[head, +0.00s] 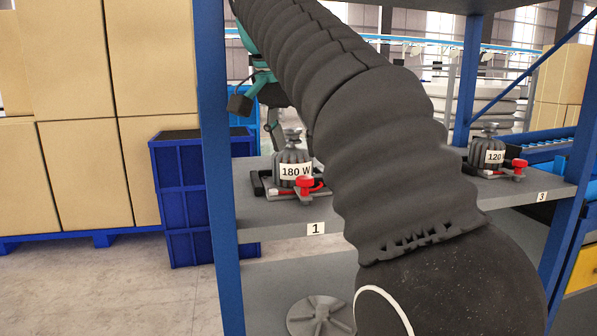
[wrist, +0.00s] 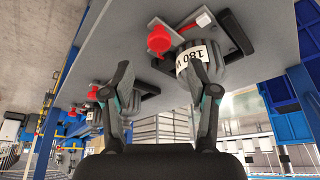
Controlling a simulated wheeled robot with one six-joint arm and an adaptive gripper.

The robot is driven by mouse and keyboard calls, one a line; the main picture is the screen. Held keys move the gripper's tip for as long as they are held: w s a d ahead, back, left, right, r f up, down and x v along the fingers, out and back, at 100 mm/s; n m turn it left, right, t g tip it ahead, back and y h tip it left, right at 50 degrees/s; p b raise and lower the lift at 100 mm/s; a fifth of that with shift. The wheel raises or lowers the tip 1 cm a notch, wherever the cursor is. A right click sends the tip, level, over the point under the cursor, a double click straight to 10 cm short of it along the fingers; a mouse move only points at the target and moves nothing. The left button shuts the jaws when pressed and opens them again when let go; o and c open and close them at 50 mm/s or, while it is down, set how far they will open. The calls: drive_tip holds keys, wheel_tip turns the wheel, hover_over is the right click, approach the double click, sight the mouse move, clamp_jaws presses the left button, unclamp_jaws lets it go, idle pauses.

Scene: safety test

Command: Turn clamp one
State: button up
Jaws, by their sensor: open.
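Clamp one, a dark base with a red handle (head: 304,183), sits on the grey shelf above the label 1 (head: 316,229). It holds a dark grey motor (head: 292,150) labelled 180 W. In the wrist view, which is tilted nearly upside down, the red handle (wrist: 160,40) lies beyond my fingertips, with the 180 W motor (wrist: 207,68) right of it. My gripper (wrist: 160,66) is open and empty, its fingers apart and pointing toward the clamp. In the head view my arm covers the middle of the shelf, and part of my gripper shows behind the motor.
Another motor (head: 490,153) marked 120 sits in a red-handled clamp (head: 519,168) above the label 3 (head: 542,197). My arm hides the shelf between. A blue shelf post (head: 213,150) stands left of clamp one. A blue crate (head: 185,200) and cardboard boxes (head: 75,60) are farther left.

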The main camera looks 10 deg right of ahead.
sight(304, 178)
drive_tip(key=shift+b+x, duration=1.15)
drive_tip(key=shift+x, duration=2.35)
clamp_jaws()
